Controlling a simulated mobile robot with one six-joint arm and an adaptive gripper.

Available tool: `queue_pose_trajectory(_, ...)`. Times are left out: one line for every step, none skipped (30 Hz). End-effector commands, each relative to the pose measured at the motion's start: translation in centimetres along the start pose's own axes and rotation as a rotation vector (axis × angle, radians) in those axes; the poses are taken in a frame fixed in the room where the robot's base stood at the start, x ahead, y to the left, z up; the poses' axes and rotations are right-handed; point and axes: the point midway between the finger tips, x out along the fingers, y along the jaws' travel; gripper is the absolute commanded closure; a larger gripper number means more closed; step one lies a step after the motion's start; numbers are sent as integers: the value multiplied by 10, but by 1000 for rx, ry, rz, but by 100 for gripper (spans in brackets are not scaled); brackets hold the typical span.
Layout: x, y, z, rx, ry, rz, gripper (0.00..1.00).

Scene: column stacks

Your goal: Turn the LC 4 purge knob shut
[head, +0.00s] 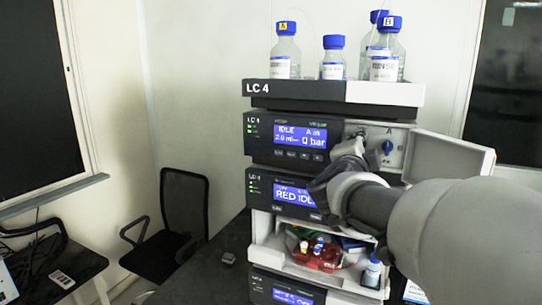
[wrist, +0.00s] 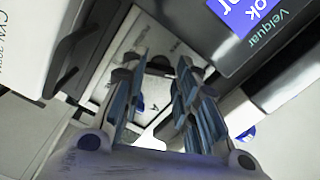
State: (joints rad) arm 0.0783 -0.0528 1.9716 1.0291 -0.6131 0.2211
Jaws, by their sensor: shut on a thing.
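The LC 4 pump module (head: 262,140) shows "IDLE" and "0 bar" on its screen. My gripper (head: 357,137) reaches its light front panel from the right, just right of the screen, and hides part of the panel. In the wrist view my gripper (wrist: 157,64) has its fingertips on either side of a small dark knob (wrist: 158,71) on the panel, which appears to be the purge knob. The jaws are shut on it. Its turn angle cannot be made out. A separate blue knob (head: 387,147) below the letter A sits right of the gripper, outside the jaws.
Blue-capped bottles (head: 334,58) stand in the top tray (head: 330,93). An open door flap (head: 453,158) sticks out right of the panel, close above my arm. A second module (head: 285,192) and an open bay with small vials (head: 318,250) lie below.

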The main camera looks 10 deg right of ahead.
Motion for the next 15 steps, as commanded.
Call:
queue_pose_trajectory(0, 2, 1, 41, 0, -2, 96)
queue_pose_trajectory(0, 2, 1, 69, 1, -2, 96)
queue_pose_trajectory(0, 2, 1, 103, 1, -2, 96)
queue_pose_trajectory(0, 2, 1, 128, 1, -2, 96)
queue_pose_trajectory(0, 2, 1, 151, 0, -1, 96)
queue_pose_trajectory(0, 2, 1, 183, 0, 0, 96)
queue_pose_trajectory(0, 2, 1, 204, 0, -1, 96)
queue_pose_trajectory(0, 2, 1, 225, 0, -1, 96)
queue_pose_trajectory(0, 2, 1, 251, 0, -1, 96)
queue_pose_trajectory(0, 2, 1, 271, 0, -1, 96)
queue_pose_trajectory(0, 2, 1, 288, 0, 0, 96)
queue_pose_trajectory(0, 2, 1, 309, 0, 0, 96)
queue_pose_trajectory(0, 2, 1, 324, 0, 0, 96)
queue_pose_trajectory(0, 1, 1, 338, 0, 0, 96)
queue_pose_trajectory(0, 1, 0, 355, 0, 0, 96)
